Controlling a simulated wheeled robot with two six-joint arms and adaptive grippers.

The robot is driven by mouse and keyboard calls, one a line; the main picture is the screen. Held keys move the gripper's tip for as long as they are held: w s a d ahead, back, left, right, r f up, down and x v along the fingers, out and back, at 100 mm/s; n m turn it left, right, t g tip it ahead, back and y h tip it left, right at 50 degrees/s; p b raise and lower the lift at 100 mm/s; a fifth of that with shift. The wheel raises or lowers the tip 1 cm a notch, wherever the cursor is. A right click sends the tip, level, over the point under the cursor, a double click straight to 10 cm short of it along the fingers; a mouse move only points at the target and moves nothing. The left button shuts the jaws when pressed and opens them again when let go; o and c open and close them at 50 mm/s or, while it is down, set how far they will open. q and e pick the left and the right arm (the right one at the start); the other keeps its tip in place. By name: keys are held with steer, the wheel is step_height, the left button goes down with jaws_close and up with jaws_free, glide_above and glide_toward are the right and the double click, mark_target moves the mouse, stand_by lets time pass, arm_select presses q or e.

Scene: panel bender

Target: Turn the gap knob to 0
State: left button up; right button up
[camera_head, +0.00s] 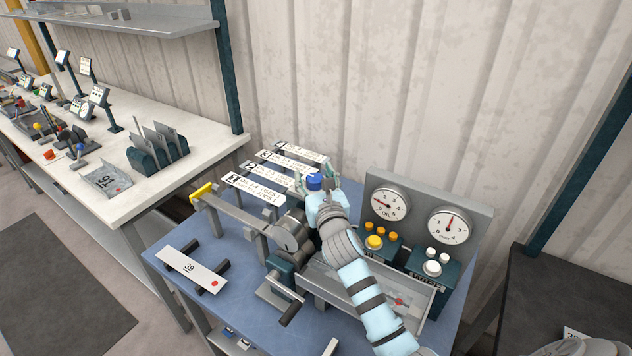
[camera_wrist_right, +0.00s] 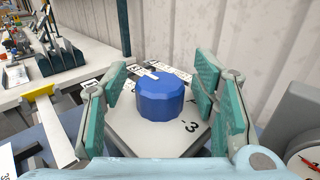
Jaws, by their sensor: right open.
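The gap knob (camera_head: 314,182) is a blue faceted cylinder on a light plate. In the right wrist view the knob (camera_wrist_right: 158,98) stands between the green-padded fingers of my right gripper (camera_head: 317,184). The fingers are open, one on each side, with space between the pads and the knob. The plate (camera_wrist_right: 138,135) under the knob bears a printed 3 at its near right. A small pale bar shows at the knob's far top edge; I cannot tell whether it is the pointer. My left gripper is not in view.
An oil gauge (camera_head: 388,204) and a second gauge (camera_head: 448,226) stand right of my right arm, above orange and white buttons. Numbered label strips (camera_head: 254,189) lie left of the knob. A crank (camera_head: 285,296) and a plate marked 39 (camera_head: 191,269) are in front.

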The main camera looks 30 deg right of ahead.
steer(key=v, duration=1.2)
